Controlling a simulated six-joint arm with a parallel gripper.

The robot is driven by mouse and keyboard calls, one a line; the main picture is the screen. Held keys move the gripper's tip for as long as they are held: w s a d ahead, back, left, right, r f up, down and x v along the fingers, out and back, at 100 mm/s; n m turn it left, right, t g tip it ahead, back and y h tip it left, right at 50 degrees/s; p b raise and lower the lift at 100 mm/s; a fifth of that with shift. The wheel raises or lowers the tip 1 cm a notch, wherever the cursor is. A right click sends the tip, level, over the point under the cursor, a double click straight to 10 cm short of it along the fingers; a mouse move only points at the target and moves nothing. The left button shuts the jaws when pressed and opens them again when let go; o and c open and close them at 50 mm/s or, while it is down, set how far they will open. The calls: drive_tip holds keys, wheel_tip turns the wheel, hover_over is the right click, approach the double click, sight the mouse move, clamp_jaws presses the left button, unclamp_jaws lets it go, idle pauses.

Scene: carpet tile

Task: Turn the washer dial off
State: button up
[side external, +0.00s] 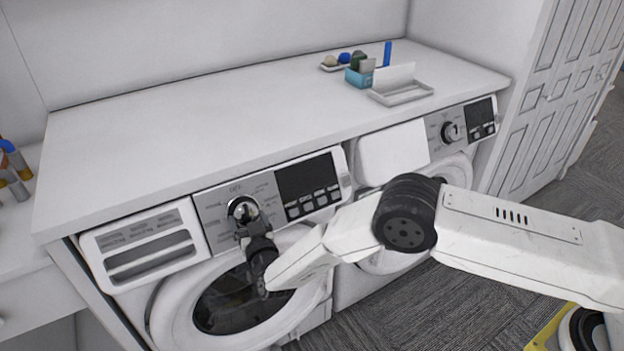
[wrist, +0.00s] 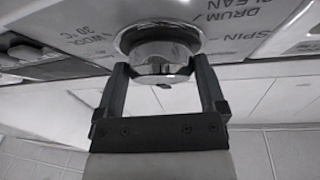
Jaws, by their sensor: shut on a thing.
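The washer dial (side external: 241,209) is a round chrome knob on the grey control panel of the left front-loading washer. In the wrist view the dial (wrist: 160,51) is at the top centre, with printed labels such as "DRUM CLEAN" and "SPIN" around it. My gripper (side external: 247,222) reaches up to the dial from below. In the wrist view my gripper (wrist: 164,76) has one dark finger on each side of the dial and is shut on it. The dial's pointer setting cannot be made out, and the fingers hide part of its lower edge in the side view.
A detergent drawer (side external: 150,246) is left of the dial, and a black display with buttons (side external: 308,183) is right of it. A second washer's dial (side external: 451,132) is farther right. The white countertop (side external: 240,120) above is mostly clear, with small items and a tray (side external: 402,92) at the back.

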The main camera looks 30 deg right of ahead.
drive_tip(key=shift+r, duration=0.1)
drive_tip(key=o, duration=0.9)
drive_tip(key=shift+o, duration=0.2)
drive_tip(key=shift+s, duration=0.15)
drive_tip(key=s, duration=0.7)
drive_tip(key=shift+s+a+f, duration=0.2)
drive_tip(key=shift+a+f, duration=0.05)
drive_tip(key=shift+a, duration=0.2)
drive_tip(key=shift+w+r, duration=0.1)
